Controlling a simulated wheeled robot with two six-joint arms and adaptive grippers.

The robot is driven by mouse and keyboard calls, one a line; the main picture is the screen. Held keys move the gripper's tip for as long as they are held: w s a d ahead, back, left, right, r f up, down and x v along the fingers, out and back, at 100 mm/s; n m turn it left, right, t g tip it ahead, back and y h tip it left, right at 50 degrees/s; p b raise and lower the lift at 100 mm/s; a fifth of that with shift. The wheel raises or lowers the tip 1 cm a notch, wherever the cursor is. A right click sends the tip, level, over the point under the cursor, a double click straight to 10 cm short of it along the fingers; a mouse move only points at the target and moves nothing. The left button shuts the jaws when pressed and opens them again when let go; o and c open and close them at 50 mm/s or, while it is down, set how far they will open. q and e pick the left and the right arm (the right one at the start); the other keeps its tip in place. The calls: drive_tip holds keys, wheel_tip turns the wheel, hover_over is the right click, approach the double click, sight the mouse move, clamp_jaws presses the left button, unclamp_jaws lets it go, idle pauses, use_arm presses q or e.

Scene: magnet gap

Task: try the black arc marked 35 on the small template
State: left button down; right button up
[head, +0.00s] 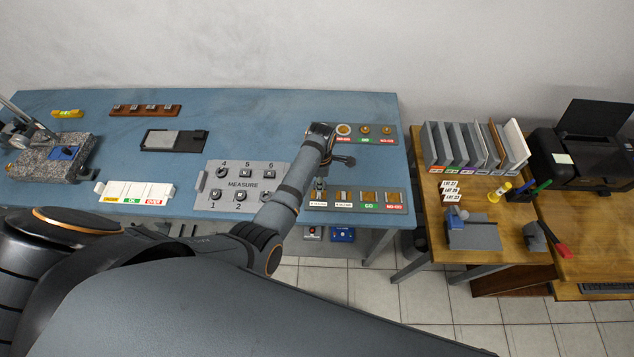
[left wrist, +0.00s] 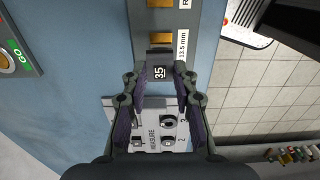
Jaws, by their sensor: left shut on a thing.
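My left gripper (head: 319,186) is shut on the black arc marked 35 (left wrist: 160,72), which shows between its fingertips in the left wrist view. The gripper is over the left end of the grey gauge board (head: 408,194), at the bench's front right. This board has brass pieces in a row, with two white labels, a green GO and a red NO-GO. A brass piece (left wrist: 161,38) beside a 13.5 mm label lies just beyond the held arc. I cannot tell whether the arc touches it. My right gripper is not in view.
The MEASURE plate (head: 235,174) with numbered places is left of the gripper, partly behind my arm. A second gauge board (head: 390,141) lies behind. A white sorting tray (head: 133,190) and granite block (head: 45,150) are left. The blue bench (head: 110,140) has free room between.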

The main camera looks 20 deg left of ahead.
sight(319, 194)
use_arm(q)
drive_tip(key=shift+w+f, duration=0.2)
drive_tip(key=shift+w, duration=0.05)
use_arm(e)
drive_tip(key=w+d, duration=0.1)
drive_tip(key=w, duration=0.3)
use_arm(q)
drive_tip(key=shift+s+a+f+b, duration=0.2)
drive_tip(key=shift+s+f+b, duration=0.35)
drive_tip(key=shift+f+b, duration=0.2)
drive_tip(key=f+b, duration=0.2)
drive_tip(key=f, duration=0.1)
drive_tip(key=shift+w+f, duration=0.2)
drive_tip(key=shift+f, duration=0.05)
drive_tip(key=shift+d, duration=0.1)
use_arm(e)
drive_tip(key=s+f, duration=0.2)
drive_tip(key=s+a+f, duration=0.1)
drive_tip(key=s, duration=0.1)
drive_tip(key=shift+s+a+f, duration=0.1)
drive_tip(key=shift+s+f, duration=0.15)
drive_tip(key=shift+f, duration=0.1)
use_arm(q)
drive_tip(key=shift+f, duration=0.15)
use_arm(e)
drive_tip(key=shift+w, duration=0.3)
